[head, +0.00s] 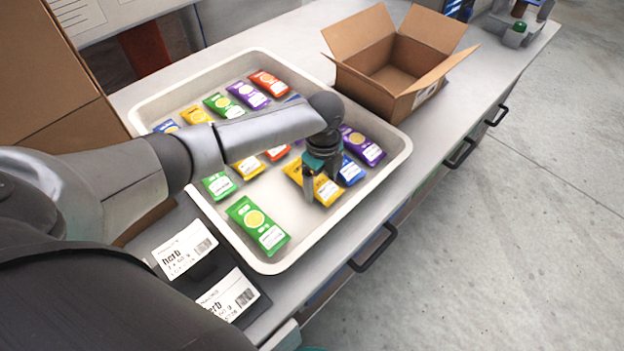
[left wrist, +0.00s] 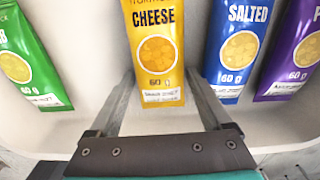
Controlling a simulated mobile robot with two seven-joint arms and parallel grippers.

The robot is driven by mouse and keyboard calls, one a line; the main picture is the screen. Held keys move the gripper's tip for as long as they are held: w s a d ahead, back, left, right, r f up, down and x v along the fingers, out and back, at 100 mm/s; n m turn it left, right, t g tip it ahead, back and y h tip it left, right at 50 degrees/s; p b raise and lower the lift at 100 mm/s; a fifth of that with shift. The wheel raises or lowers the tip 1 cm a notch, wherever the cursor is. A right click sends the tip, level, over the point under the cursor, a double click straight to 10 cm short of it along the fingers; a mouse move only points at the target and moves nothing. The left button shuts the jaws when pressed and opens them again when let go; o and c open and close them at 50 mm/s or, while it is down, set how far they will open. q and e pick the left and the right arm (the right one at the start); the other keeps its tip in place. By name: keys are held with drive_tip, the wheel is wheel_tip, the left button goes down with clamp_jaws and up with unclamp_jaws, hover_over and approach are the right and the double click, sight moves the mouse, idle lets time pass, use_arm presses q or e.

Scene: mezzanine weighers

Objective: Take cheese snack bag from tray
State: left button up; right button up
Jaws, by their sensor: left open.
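A yellow cheese snack bag (head: 326,190) lies in the white tray (head: 262,267) near its front right part. In the left wrist view the cheese bag (left wrist: 155,55) lies with its label end toward my gripper. My left gripper (head: 322,185) is over this bag and is open. In the left wrist view its two fingers (left wrist: 155,105) stand one on each side of the bag's lower end, with gaps. A blue salted bag (left wrist: 237,50) lies close on the right, and a green bag (left wrist: 25,60) farther off on the left. My right gripper is not in view.
An open, empty-looking cardboard box (head: 392,75) stands behind the tray on the bench. Several other snack bags, such as a purple one (head: 366,150), lie in the tray. Two herb label cards (head: 185,248) lie in front. The tray wall is close to my gripper.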

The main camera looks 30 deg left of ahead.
use_arm(q)
drive_tip(key=shift+c, duration=0.3)
drive_tip(key=c, duration=1)
drive_tip(key=shift+o, duration=0.2)
drive_tip(key=shift+r, duration=0.15)
